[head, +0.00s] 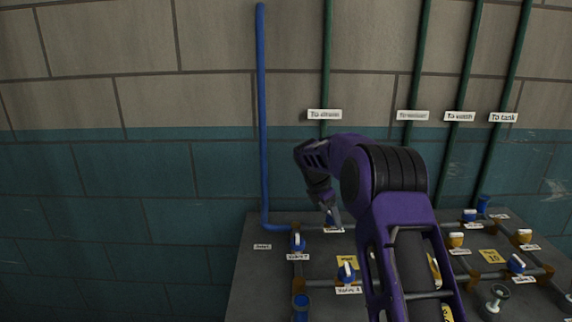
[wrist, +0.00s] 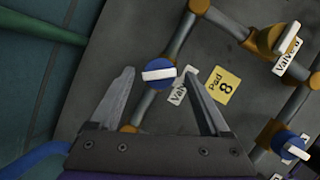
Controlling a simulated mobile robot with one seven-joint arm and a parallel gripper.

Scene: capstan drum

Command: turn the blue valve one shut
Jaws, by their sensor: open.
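In the wrist view a blue round valve (wrist: 159,73) with a white bar handle sits on a grey pipe. Its bar lies crosswise to the pipe at a slant. Its tag (wrist: 179,93) is partly hidden by my right finger, so its number cannot be read. My gripper (wrist: 158,74) is open, with a fingertip on each side of this valve and none clearly touching it. In the head view my gripper (head: 330,210) is over the back of the panel, hiding most of the valve there. Other blue valves stand at the front left (head: 298,242) and front middle (head: 347,272).
The grey panel (head: 245,290) carries pipes and several orange valves (head: 456,240). A yellow "Pad 8" plate (wrist: 224,85) lies beside the valve. A blue pipe (head: 262,120) rises at the left. Green pipes (head: 326,60) run up the wall behind.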

